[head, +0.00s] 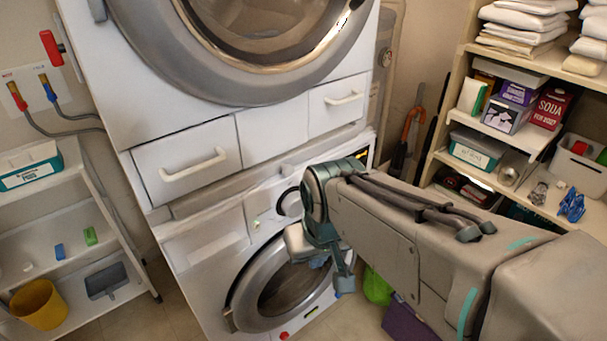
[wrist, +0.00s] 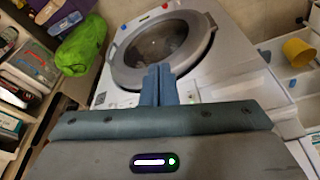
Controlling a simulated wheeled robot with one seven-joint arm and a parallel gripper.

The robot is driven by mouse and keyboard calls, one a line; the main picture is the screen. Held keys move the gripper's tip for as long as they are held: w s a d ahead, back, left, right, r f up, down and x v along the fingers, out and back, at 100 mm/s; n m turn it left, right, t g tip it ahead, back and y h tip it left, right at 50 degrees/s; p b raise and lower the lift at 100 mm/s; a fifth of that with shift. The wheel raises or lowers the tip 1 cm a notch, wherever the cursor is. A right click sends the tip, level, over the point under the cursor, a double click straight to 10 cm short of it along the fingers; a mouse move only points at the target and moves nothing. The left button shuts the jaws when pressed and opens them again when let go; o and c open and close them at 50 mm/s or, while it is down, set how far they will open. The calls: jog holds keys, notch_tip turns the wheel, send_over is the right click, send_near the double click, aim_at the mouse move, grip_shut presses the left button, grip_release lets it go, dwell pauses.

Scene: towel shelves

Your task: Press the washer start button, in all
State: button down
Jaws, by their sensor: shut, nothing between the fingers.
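The washer (head: 205,285) is the lower white machine, with a round grey-rimmed door and a control panel above it. The panel carries a round knob (head: 290,203), a small greenish spot (head: 256,224) and a dark display (head: 362,156); I cannot tell which part is the start button. My arm hides part of the panel. In the wrist view the washer door (wrist: 155,45) is beyond my gripper (wrist: 158,70). Its two blue-grey fingers are together and empty. I cannot tell whether the fingertips touch the washer.
A second machine (head: 120,60) with drawers stands above the washer. A shelf with a yellow bucket (head: 40,304) is at left, and a wooden shelf (head: 455,90) with towels and boxes at right. A green bag (wrist: 80,45) lies beside the washer.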

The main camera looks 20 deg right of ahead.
jog(key=w+d+f+m+t+y+b, duration=0.3)
jog(key=w+f+m+y+b, duration=0.1)
jog(key=w+f+m+b, duration=0.6)
jog(key=w+d+f+m+t+h+b, duration=0.1)
jog(key=w+d+f+m+b, duration=0.1)
jog(key=d+m, duration=0.4)
jog(key=w+d+f+m+t+h+b, duration=0.1)
jog(key=w+d+f+m+t+b, duration=0.1)
jog(key=w+d+f+m, duration=0.3)
jog(key=w+d+m, duration=0.1)
jog(key=w+d, duration=0.1)
jog(key=d, duration=0.1)
jog(key=shift+w+d+f+h, duration=0.15)
jog(key=shift+w+d+h, duration=0.1)
jog(key=shift+d+h, duration=0.15)
jog(key=shift+a, duration=0.1)
jog(key=w+a+p, duration=0.1)
jog(key=w+a, duration=0.2)
jog(key=w, duration=0.5)
jog(key=shift+w, duration=0.15)
